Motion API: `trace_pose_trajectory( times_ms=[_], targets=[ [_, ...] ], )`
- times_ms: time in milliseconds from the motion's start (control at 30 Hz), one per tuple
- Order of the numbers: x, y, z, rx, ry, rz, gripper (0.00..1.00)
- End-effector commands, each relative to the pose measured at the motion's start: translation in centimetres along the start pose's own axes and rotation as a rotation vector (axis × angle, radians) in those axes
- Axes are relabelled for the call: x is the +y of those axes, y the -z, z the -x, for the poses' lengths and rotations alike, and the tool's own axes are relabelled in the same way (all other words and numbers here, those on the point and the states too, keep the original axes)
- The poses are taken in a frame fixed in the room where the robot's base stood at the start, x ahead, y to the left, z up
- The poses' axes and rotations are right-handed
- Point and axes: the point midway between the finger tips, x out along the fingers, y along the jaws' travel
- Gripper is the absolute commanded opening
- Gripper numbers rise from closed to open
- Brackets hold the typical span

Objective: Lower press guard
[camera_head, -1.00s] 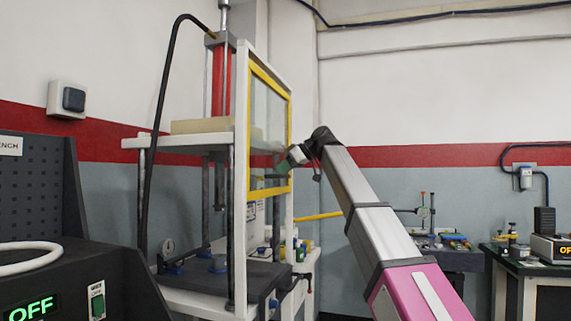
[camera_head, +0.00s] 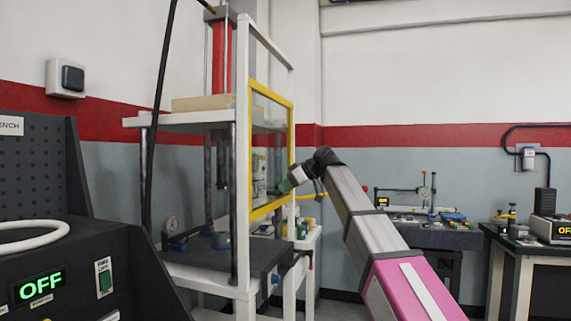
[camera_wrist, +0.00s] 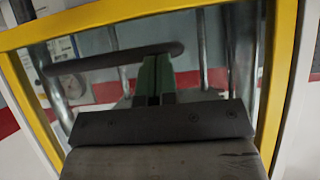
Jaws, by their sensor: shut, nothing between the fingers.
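The press guard (camera_head: 292,130) is a clear panel in a yellow frame, upright on the front of the white press frame. Its top edge now sits well below the top of the white posts, and its lower edge is above the dark press table. My gripper (camera_head: 287,185) is at the lower part of the guard, shut and empty. In the wrist view the guard's yellow frame (camera_wrist: 120,12) surrounds my green fingers (camera_wrist: 153,65). The fingertips meet or overlap a dark rounded bar (camera_wrist: 90,63); I cannot tell whether they touch it.
The press has a red cylinder (camera_head: 218,58) above and a dark lower table (camera_head: 215,258) with a gauge. A dark bench panel with an OFF display (camera_head: 40,287) stands at the left. Other instrument benches (camera_head: 430,236) stand at the right. Floor between them is partly visible.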

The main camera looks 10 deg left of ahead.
Motion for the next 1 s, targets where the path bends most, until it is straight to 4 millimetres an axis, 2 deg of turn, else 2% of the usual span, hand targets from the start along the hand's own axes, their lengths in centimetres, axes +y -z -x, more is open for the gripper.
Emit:
trace_pose_trajectory(
  times_ms=[33,200,500,700,1000],
  targets=[
    [-0.3,-1.9,-1.1,-0.002,0.003,-0.002,0.00],
    [-0.2,-5.9,-3.9,-0.002,0.002,-0.002,0.00],
    [-0.1,-10.9,-7.4,-0.001,0.001,-0.001,0.00],
    [0.0,-12.4,-8.5,0.000,0.000,0.001,0.00],
    [0.1,-12.8,-8.8,-0.001,0.000,0.001,0.00]
  ],
)
